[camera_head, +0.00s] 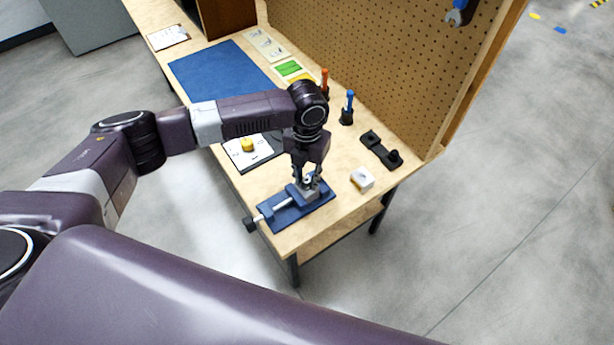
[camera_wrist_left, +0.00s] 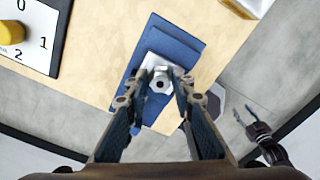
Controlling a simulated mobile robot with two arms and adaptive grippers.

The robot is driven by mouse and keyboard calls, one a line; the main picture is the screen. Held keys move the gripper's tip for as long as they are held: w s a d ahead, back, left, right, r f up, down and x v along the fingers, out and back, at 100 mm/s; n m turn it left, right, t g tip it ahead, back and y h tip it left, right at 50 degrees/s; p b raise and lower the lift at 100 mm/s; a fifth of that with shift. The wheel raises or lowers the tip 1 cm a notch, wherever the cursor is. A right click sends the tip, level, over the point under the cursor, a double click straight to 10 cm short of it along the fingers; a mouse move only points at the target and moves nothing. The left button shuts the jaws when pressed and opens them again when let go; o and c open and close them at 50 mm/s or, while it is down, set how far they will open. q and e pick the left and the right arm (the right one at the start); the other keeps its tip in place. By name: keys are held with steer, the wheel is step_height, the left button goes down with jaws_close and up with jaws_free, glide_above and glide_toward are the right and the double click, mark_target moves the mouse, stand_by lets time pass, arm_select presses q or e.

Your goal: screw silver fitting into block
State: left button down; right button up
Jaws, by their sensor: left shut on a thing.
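A blue vise (camera_head: 285,214) stands at the table's near corner and holds a grey metal block (camera_head: 311,195). The vise (camera_wrist_left: 178,32) and the pale block (camera_wrist_left: 150,112) also show in the left wrist view. The silver fitting (camera_wrist_left: 160,85), with a dark central hole, sits between my left fingertips over the block. My left gripper (camera_head: 307,181) points down over the vise and is shut on the fitting; its fingertips also show in the wrist view (camera_wrist_left: 162,76). Whether the fitting's thread is in the block is hidden. My right gripper (camera_wrist_left: 244,113) shows small at the right, fingers apart, away from the table.
A white box (camera_head: 362,179) and a black holder (camera_head: 381,150) stand right of the vise. A blue-handled tool (camera_head: 347,108) and an orange-handled one (camera_head: 325,82) stand behind. A plate with a yellow knob (camera_head: 247,145) lies left. A pegboard (camera_head: 390,70) bounds the back.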

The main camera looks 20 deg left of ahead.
arm_select(q)
steer(key=shift+a, duration=0.1)
steer(key=shift+m, duration=1.7)
steer(key=c, duration=1.6)
jaws_free()
steer(key=shift+s, duration=0.1)
steer(key=shift+o, duration=0.7)
steer(key=o, duration=0.5)
steer(key=shift+c, duration=0.2)
steer(key=shift+r, duration=0.1)
